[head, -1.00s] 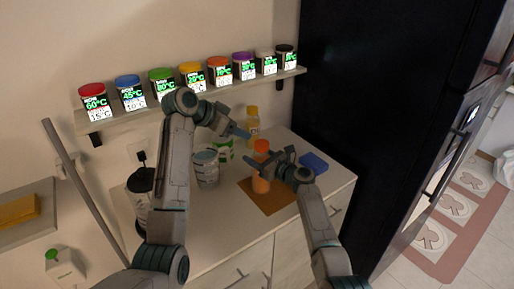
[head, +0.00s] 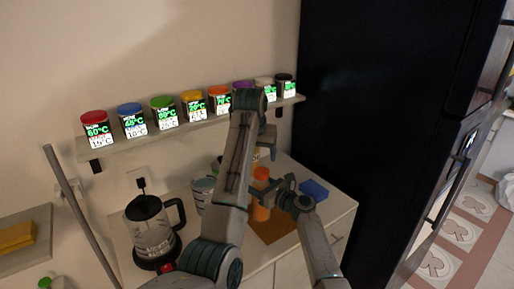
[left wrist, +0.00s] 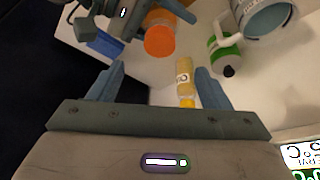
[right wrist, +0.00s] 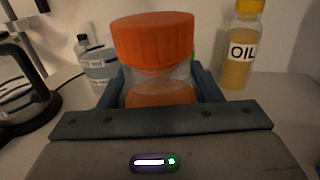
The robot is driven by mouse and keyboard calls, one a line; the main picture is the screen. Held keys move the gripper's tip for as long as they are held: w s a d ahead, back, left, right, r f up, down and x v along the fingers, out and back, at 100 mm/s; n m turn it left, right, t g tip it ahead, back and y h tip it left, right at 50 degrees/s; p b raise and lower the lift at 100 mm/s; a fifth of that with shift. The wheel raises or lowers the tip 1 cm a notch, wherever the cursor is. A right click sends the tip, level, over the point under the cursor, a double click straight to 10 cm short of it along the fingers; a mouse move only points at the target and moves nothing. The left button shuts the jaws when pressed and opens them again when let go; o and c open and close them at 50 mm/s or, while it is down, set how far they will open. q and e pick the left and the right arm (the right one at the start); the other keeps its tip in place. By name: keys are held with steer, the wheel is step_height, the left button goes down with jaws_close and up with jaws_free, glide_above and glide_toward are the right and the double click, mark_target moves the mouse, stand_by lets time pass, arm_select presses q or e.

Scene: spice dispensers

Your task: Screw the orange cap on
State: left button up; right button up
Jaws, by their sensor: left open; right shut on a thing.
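The orange cap (right wrist: 153,40) sits on top of a clear jar (right wrist: 160,84) with orange contents; I cannot tell how tightly it is seated. The cap also shows in the left wrist view (left wrist: 160,41) and the head view (head: 261,173). My right gripper (right wrist: 158,88) is shut around the jar body below the cap and holds it upright. My left gripper (left wrist: 160,70) is open and empty, with the cap in view beyond its fingertips, apart from them. In the head view my left arm partly hides the area behind the jar.
An oil bottle (right wrist: 239,50) stands near the jar. A blue block (head: 314,189) and an orange mat (head: 280,226) lie on the counter. A kettle (head: 150,232) stands at left. A shelf (head: 170,132) of spice jars runs above. A dark fridge (head: 390,110) bounds the right.

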mark_target(260, 171)
arm_select(q)
steer(key=x, duration=0.9)
steer(key=shift+w+f, duration=0.15)
steer(key=shift+f, duration=0.1)
steer(key=c, duration=1.1)
steer(key=m, duration=0.2)
steer(key=m+h, duration=0.1)
steer(key=m, duration=0.1)
steer(key=shift+w+a+m+g+h, duration=0.1)
steer(key=shift+a+m+g+h, duration=0.1)
steer(key=shift+m+g+h, duration=0.15)
steer(key=m+g+h, duration=0.1)
steer(key=m, duration=0.3)
steer(key=shift+m, duration=0.25)
